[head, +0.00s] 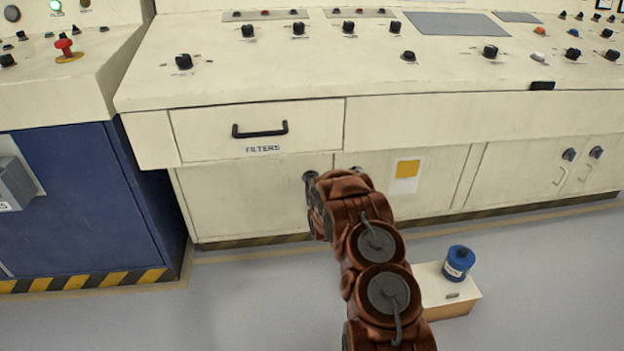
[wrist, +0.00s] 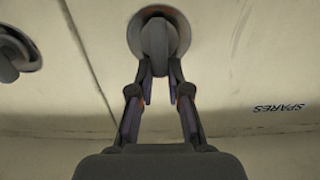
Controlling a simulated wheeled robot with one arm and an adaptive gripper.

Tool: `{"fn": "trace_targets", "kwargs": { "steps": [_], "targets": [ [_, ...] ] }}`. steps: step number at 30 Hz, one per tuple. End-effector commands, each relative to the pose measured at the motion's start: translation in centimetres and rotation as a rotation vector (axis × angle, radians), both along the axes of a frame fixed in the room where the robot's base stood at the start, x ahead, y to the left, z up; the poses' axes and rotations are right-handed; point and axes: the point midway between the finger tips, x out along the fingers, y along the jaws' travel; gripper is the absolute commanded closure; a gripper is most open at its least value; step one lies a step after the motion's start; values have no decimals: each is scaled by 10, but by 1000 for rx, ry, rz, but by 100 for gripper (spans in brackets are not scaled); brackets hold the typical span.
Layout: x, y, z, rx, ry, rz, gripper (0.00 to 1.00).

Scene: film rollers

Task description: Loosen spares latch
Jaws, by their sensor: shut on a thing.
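The spares latch (wrist: 153,35) is a dark round knob with a raised grip bar, at the top middle of the wrist view. An upside-down SPARES label (wrist: 279,107) is on the same pale door (wrist: 235,60), to the right of it. My gripper (wrist: 160,82) has its two fingers closed on either side of the latch's grip bar. In the head view the latch (head: 310,177) shows at the upper right of the left cabinet door (head: 250,195). My arm hides most of my gripper there.
A second dark latch (wrist: 14,52) is on the neighbouring door, across a seam. A FILTERS drawer (head: 258,130) is shut above. A blue canister (head: 458,262) stands on a low box (head: 440,292) on the floor to the right. Floor on the left is clear.

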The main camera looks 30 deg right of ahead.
Motion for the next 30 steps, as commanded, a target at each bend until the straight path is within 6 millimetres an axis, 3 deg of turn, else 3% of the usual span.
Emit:
{"fn": "trace_targets", "kwargs": {
  "steps": [14,30],
  "targets": [
    [1,3,0,-82,35,1,100],
    [6,14,-4,-511,216,3,100]
  ]
}}
